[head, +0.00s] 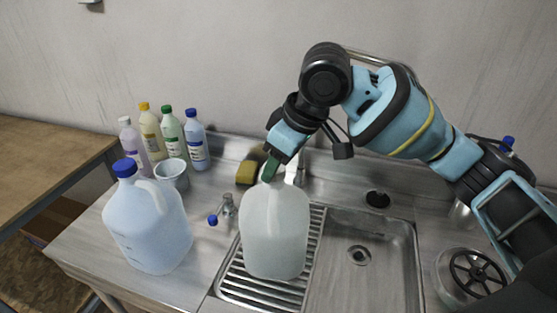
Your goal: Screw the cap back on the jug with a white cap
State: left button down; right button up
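A pale translucent jug (274,232) stands upright on the ribbed drainboard beside the sink basin. My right gripper (270,168) reaches down from the upper right, with its green fingers at the top of this jug. The gripper and jug hide the mouth, and I cannot make out a white cap or whether the fingers hold one. A second jug (148,226), bluish and with a blue cap (125,168), stands to the left on the counter. My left gripper is not in view.
Several capped bottles (172,135) and a grey cup (172,174) stand at the back left. A yellow-brown sponge (247,170) lies behind the pale jug. The sink basin (378,270) is empty. A drum with a black wheel (476,274) is right.

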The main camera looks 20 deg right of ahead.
jog(key=c, duration=0.8)
jog(key=shift+f, duration=0.15)
jog(key=m, duration=0.2)
jog(key=m+h, duration=0.1)
jog(key=m, duration=0.1)
jog(key=m+t, duration=0.1)
jog(key=shift+s+a+f+m+h, duration=0.15)
jog(key=shift+a+m+h, duration=0.1)
jog(key=shift+m+h, duration=0.15)
jog(key=m, duration=0.2)
jog(key=m+h, duration=0.2)
jog(key=m, duration=0.1)
jog(key=shift+a+f+m, duration=0.15)
jog(key=shift+a+m, duration=0.15)
